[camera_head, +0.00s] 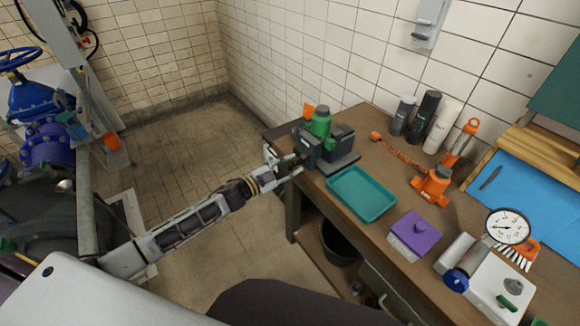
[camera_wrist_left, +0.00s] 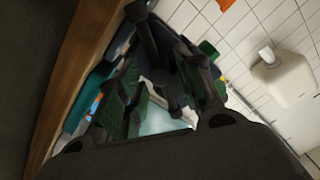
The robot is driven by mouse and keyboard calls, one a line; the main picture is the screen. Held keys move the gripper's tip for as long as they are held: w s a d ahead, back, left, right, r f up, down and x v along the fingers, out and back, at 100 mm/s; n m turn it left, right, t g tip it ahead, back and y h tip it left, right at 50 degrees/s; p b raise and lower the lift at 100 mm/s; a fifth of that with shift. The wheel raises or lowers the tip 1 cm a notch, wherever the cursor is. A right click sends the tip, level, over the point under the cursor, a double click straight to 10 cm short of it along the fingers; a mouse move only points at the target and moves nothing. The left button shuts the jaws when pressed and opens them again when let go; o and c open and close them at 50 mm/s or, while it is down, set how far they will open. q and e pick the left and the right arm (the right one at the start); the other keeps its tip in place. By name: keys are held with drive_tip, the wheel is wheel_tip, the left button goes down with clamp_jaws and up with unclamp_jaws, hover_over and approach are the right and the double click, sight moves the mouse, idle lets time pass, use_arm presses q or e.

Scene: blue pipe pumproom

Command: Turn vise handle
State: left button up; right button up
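The dark grey vise (camera_head: 340,146) is mounted at the left end of the workbench, with a green object (camera_head: 321,122) at its jaws. My left gripper (camera_head: 283,163) reaches in from the left to the front of the vise, where the handle is too small and covered to make out in the head view. In the left wrist view, the two fingers with green pads (camera_wrist_left: 160,98) stand apart. A dark bar (camera_wrist_left: 148,38), apparently the vise handle, runs down between them. I cannot tell whether they touch it. My right gripper is not in view.
On the workbench (camera_head: 383,218) are a teal tray (camera_head: 362,193), a purple box (camera_head: 415,233), an orange tool (camera_head: 432,187), several bottles (camera_head: 428,112) and a dial gauge (camera_head: 508,226). A black bucket (camera_head: 340,243) stands below. Tiled walls close off the back.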

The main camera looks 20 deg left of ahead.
use_arm(q)
clamp_jaws()
drive_tip(key=shift+d+f+m+b, duration=0.1)
drive_tip(key=shift+m+b, duration=0.25)
drive_tip(key=shift+m, duration=1.25)
drive_tip(key=shift+o, duration=1.7)
unclamp_jaws()
drive_tip(key=shift+s, duration=0.1)
